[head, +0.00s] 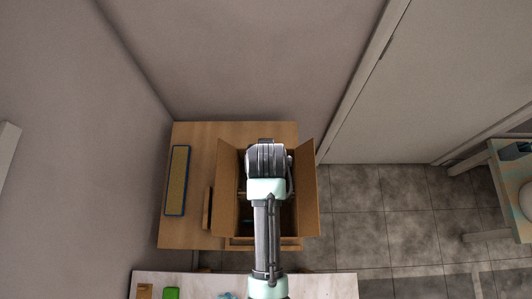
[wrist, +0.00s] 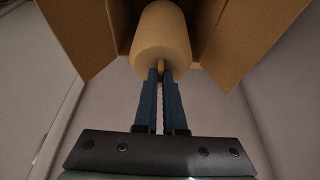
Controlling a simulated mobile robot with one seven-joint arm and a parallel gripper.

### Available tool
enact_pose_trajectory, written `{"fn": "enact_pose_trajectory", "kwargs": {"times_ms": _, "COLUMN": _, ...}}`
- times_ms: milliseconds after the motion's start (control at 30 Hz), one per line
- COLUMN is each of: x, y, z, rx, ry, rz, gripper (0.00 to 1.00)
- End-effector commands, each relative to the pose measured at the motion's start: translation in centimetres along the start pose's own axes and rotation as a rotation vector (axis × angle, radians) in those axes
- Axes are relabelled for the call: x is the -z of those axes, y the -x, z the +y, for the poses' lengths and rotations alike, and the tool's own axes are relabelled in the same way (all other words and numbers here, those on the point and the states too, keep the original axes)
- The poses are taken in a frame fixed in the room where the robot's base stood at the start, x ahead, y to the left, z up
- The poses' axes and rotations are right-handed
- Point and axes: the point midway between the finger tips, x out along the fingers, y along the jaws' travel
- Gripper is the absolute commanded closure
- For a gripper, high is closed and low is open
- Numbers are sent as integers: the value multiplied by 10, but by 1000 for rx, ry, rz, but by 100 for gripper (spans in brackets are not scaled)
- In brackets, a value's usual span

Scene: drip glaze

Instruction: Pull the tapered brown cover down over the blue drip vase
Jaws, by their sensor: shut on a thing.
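The tapered brown cover (wrist: 162,38) is in the top middle of the wrist view, between the flaps of an open cardboard box. It is a plain tan rounded form with a narrow tab or knob on its near side. My gripper (wrist: 160,75) has its two blue fingers shut on that narrow part. In the head view my arm reaches over the box and hides the cover and my gripper. I cannot make out the blue drip vase in either view, so I cannot tell whether it is under the cover.
The open cardboard box (head: 228,190) stands on a wooden table (head: 188,228), its flaps spread around my arm. A yellow panel with a dark frame (head: 177,180) lies to the left. A pale worktop (head: 330,286) with small items is in front. Walls close in behind and left.

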Motion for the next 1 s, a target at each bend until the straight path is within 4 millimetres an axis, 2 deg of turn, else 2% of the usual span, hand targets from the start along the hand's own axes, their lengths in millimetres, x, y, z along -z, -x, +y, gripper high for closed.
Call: {"fn": "enact_pose_trajectory", "kwargs": {"times_ms": 1000, "x": -2, "y": -6, "z": 0, "rx": 0, "ry": 0, "rz": 0, "gripper": 100}}
